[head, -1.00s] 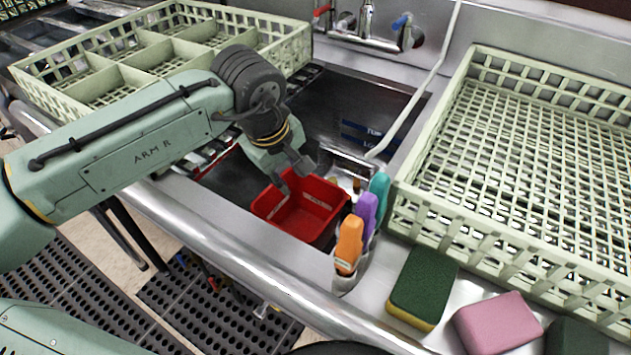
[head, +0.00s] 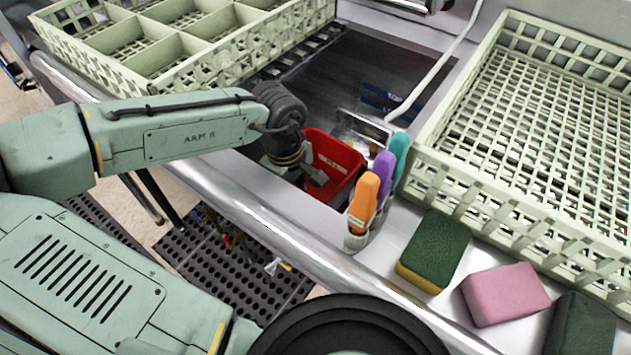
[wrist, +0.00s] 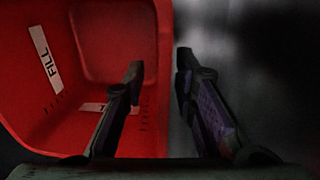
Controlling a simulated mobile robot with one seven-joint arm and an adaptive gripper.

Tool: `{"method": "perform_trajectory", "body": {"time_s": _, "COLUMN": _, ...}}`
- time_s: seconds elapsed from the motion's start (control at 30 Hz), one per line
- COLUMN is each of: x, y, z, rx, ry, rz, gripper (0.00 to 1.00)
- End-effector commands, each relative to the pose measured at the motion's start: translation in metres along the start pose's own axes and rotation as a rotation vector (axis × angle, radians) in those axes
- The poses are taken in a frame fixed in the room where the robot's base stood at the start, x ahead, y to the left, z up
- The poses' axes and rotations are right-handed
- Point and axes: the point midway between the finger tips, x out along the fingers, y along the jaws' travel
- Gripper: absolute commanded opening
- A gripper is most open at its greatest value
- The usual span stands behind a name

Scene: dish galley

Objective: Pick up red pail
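The red pail (head: 338,158) sits in the sink basin, close to its front edge; it also fills the left of the wrist view (wrist: 110,40), with a white "FILL" label on its inner wall. My gripper (head: 317,180) is down at the pail's near left side in the head view, and my arm partly hides the pail there. In the wrist view my gripper (wrist: 160,75) is open, with the left finger over the pail's inside and the right finger outside it. The pail's wall lies between the fingers with a gap showing. Contact cannot be told.
A caddy with orange (head: 364,198), purple (head: 383,172) and teal (head: 399,150) handles stands close right of the pail. A green sponge (head: 435,245) and a pink sponge (head: 506,294) lie on the counter. Pale racks (head: 480,190) flank the sink. A white hose (head: 440,65) hangs into it.

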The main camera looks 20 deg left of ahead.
Motion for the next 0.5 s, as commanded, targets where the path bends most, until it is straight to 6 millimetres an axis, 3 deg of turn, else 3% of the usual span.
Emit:
{"method": "perform_trajectory", "body": {"time_s": 0.3, "x": 0.0069, "y": 0.0, "z": -0.0004, "rx": 0.001, "ry": 0.001, "rz": 0.001, "gripper": 0.26}}
{"method": "perform_trajectory", "body": {"time_s": 0.5, "x": 0.0068, "y": 0.0, "z": -0.0003, "rx": 0.001, "ry": 0.001, "rz": 0.001, "gripper": 0.12}}
